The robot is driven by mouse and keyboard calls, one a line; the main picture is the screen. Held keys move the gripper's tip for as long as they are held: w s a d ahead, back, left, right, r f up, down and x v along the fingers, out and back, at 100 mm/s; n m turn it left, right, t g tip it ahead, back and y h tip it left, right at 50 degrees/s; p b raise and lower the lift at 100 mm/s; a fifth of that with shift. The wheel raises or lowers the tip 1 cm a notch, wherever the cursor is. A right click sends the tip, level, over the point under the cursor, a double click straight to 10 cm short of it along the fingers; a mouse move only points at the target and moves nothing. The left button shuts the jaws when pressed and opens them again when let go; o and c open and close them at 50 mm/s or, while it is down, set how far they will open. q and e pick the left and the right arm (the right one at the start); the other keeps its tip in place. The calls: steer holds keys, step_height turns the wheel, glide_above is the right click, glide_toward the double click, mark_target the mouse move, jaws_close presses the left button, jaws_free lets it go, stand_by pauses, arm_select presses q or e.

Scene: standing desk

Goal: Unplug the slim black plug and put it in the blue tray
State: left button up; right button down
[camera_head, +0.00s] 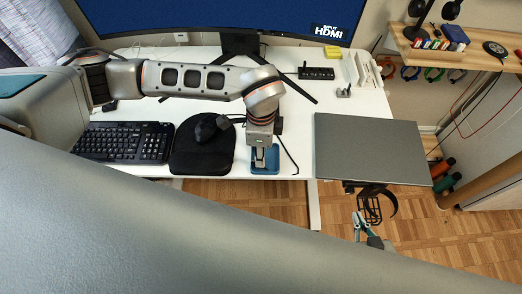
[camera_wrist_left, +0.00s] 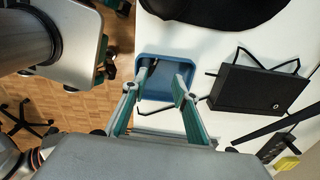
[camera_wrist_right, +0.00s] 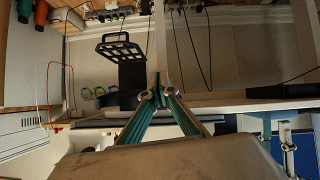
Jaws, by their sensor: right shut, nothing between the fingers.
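The blue tray (camera_head: 258,170) sits near the desk's front edge, right of the mouse pad; it also shows in the left wrist view (camera_wrist_left: 158,94). My left gripper (camera_head: 262,160) points down over the tray. In the left wrist view its teal fingers (camera_wrist_left: 165,80) are apart, with nothing clearly seen between them. The fingers hide part of the tray, so I cannot tell what lies in it. My right gripper (camera_head: 362,226) is beyond the desk's front edge, low and right; its fingertips meet, empty, in the right wrist view (camera_wrist_right: 158,90). I cannot pick out the slim black plug.
A black box (camera_wrist_left: 258,90) with a cable stands beside the tray. A black power strip (camera_head: 316,73) lies at the back. A keyboard (camera_head: 122,142) and mouse pad (camera_head: 200,155) lie left; a grey panel (camera_head: 370,150) lies right. Cables (camera_wrist_right: 190,50) hang near a black rack (camera_wrist_right: 120,47).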

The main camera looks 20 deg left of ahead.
arm_select(q)
step_height(320, 180, up, 12)
stand_by(0.6)
stand_by(0.5)
